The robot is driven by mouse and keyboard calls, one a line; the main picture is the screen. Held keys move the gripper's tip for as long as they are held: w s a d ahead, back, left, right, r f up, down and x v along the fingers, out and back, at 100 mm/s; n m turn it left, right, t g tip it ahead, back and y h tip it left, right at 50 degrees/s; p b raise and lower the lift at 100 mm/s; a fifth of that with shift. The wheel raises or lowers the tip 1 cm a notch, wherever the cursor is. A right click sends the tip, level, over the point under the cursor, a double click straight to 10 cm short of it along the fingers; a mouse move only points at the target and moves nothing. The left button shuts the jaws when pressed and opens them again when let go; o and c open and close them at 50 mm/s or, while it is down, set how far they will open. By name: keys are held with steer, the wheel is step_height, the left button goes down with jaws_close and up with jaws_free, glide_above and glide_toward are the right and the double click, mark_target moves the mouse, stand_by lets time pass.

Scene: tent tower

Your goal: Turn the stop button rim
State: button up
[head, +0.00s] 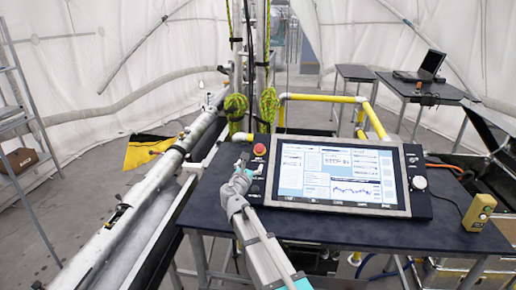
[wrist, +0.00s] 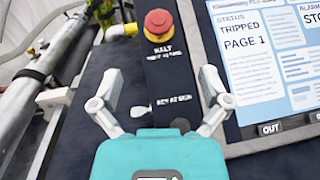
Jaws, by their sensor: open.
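The red stop button (head: 259,149) sits at the upper left of the dark control panel in the head view. In the wrist view the stop button (wrist: 158,22) has a round red cap above a yellow rim (wrist: 158,37), with a "HALT" label below it. My gripper (head: 242,162) is just left of and below the button in the head view. In the wrist view my gripper (wrist: 158,82) has its two fingers spread apart, with nothing between them but the panel strip. The button is beyond the fingertips, apart from them.
The control panel's screen (head: 337,175) is right of the button; the wrist view reads "TRIPPED". The panel stands on a dark table (head: 360,232). A yellow box (head: 478,212) sits at the table's right. A large pipe (head: 150,185) runs along the left. Yellow rails (head: 322,98) stand behind.

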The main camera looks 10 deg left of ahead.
mark_target(259, 149)
steer(key=shift+a, duration=0.1)
steer(key=w, duration=0.4)
steer(key=w+d, duration=0.1)
steer(key=w, duration=0.4)
steer(key=w+d, duration=0.1)
steer(key=w, duration=0.3)
steer(key=shift+w+d, duration=0.15)
steer(key=shift+w, duration=0.05)
steer(key=c, duration=1.2)
steer(key=shift+o, duration=0.2)
